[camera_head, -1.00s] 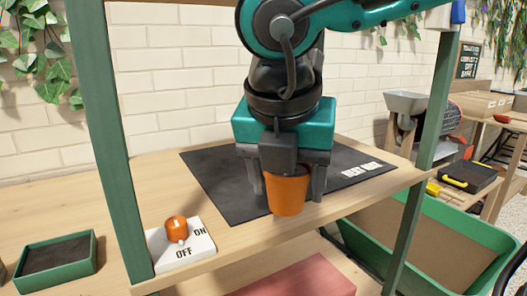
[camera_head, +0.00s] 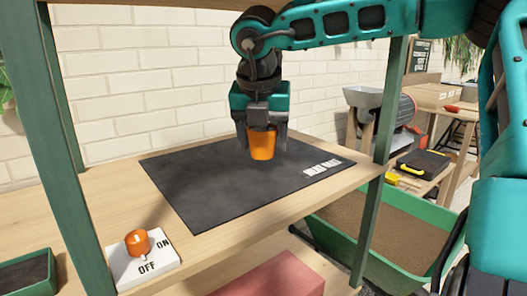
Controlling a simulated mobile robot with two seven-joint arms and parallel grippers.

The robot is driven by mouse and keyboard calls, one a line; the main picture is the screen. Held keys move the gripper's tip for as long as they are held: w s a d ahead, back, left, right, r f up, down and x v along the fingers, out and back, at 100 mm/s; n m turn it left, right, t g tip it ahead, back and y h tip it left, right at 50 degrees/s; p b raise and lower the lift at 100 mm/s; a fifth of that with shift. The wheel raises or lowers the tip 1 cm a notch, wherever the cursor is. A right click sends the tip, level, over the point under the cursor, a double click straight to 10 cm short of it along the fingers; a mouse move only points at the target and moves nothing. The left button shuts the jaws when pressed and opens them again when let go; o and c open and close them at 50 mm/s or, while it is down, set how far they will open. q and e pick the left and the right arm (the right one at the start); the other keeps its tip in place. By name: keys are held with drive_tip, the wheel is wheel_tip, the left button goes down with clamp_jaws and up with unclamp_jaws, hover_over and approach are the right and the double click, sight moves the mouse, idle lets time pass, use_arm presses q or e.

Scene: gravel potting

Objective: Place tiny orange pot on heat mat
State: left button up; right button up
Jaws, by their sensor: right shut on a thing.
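The tiny orange pot (camera_head: 262,145) is held upright between the fingers of my right gripper (camera_head: 262,140). The pot is in front of the gripper's palm and appears over the back half of the black heat mat (camera_head: 220,195). I cannot tell whether its base touches the mat or hangs a little above it. The heat mat lies flat on the wooden shelf, with white lettering at its right end. My left gripper is not in view.
A white switch plate with an orange knob (camera_head: 137,242) sits at the shelf's front left. Green posts (camera_head: 367,200) flank the shelf. A green soil bin (camera_head: 385,225) stands to the right. A green tray (camera_head: 27,272) is at the lower left. Most of the mat is clear.

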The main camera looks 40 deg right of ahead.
sight(264, 154)
drive_tip(key=shift+w+d+f, duration=0.1)
drive_tip(key=shift+w+d, duration=0.2)
drive_tip(key=shift+d, duration=0.1)
wheel_tip(264, 154, down, 4)
drive_tip(key=shift+a+r+b, duration=0.1)
drive_tip(key=shift+r+b, duration=0.15)
drive_tip(key=shift+b, duration=0.15)
drive_tip(key=shift+r, duration=0.1)
drive_tip(key=shift+f+b, duration=0.3)
drive_tip(key=o, duration=1.2)
drive_tip(key=shift+r, duration=0.1)
